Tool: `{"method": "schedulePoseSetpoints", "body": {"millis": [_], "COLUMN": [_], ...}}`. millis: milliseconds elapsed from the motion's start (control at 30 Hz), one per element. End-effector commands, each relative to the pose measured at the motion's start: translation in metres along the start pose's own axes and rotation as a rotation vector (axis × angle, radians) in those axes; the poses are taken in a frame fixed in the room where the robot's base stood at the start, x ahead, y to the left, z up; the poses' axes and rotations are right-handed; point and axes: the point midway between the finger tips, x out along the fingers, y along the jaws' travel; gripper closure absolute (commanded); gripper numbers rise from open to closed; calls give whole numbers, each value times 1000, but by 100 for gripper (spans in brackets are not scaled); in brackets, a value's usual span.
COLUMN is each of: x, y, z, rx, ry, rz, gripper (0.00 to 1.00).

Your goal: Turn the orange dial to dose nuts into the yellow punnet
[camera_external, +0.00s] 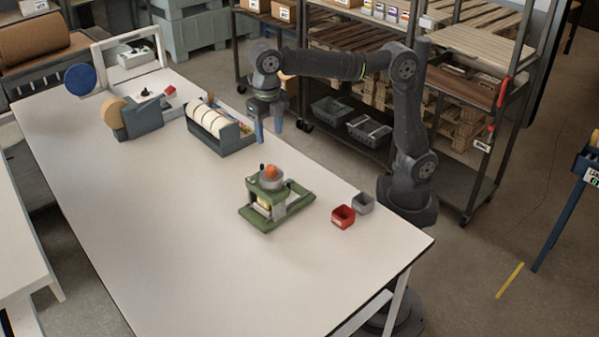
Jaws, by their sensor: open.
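The green dosing device (262,213) stands on the white table, with a grey round top. The orange dial (271,171) sits on that top. A yellow punnet (263,202) shows small and partly hidden inside the device, below the top. Whether it holds nuts is too small to tell. My gripper (271,138) points down with its blue fingers open and empty. In the picture it is above the dial, near the table's far edge and apart from the device.
A red bin (343,217) and a grey bin (363,203) stand right of the device. A rack with white rolls (217,128) and a tape dispenser (138,116) stand at the back left. The table's front (190,255) is clear.

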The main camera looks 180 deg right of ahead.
Motion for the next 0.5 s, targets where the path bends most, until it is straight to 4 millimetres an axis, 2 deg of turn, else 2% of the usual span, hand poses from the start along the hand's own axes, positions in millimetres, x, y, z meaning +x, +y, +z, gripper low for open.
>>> {"method": "schedulePoseSetpoints", "body": {"millis": [300, 500], "x": [67, 102], "y": [-1, -1], "z": [0, 0], "rx": [1, 1], "ry": [1, 1], "rz": [-3, -2], "gripper": [50, 50]}}
